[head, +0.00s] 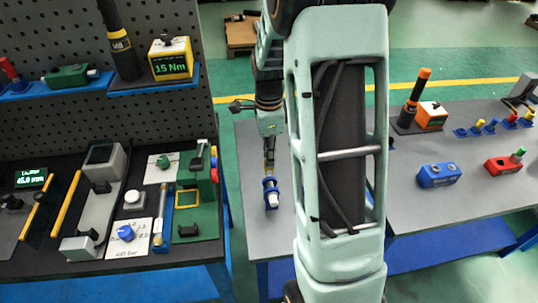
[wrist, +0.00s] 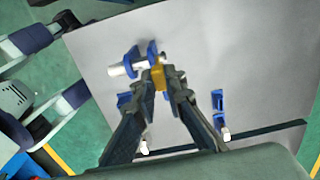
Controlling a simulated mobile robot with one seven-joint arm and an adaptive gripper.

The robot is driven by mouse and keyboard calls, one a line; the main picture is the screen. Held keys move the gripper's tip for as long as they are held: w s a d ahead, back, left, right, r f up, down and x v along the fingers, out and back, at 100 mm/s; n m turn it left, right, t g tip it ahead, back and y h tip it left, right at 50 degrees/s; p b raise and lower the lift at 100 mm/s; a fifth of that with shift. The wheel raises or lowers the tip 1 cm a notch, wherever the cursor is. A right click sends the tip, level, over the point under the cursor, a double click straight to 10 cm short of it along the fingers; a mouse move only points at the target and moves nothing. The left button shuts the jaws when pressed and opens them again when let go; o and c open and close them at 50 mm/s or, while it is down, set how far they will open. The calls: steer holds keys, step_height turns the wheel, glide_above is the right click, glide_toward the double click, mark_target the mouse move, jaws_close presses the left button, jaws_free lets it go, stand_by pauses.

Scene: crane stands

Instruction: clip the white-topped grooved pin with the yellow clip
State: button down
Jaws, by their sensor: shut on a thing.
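My gripper (wrist: 158,88) is shut on the small yellow clip (wrist: 157,72). In the head view, the gripper (head: 269,158) points down over the grey table, with the clip (head: 269,169) at its tip. A pale pin (wrist: 120,70) lies across a blue stand (wrist: 153,50) in the wrist view, its wide white end to the left. The clip is at the stand's right side, over or against the pin; I cannot tell whether they touch. In the head view this blue stand (head: 270,183) is just below the gripper. The pin's groove is too small to make out.
In the wrist view, blue holders stand at the left (wrist: 124,100) and right (wrist: 218,104), with pale pins near them. My arm hides much of the table in the head view.

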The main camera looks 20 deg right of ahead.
steer(key=shift+f+b, duration=1.35)
steer(key=shift+f, duration=0.5)
steer(key=c, duration=1.9)
jaws_free()
steer(key=shift+r, duration=0.1)
steer(key=shift+r+p, duration=2)
steer(key=shift+r, duration=0.55)
steer(key=shift+f, duration=0.1)
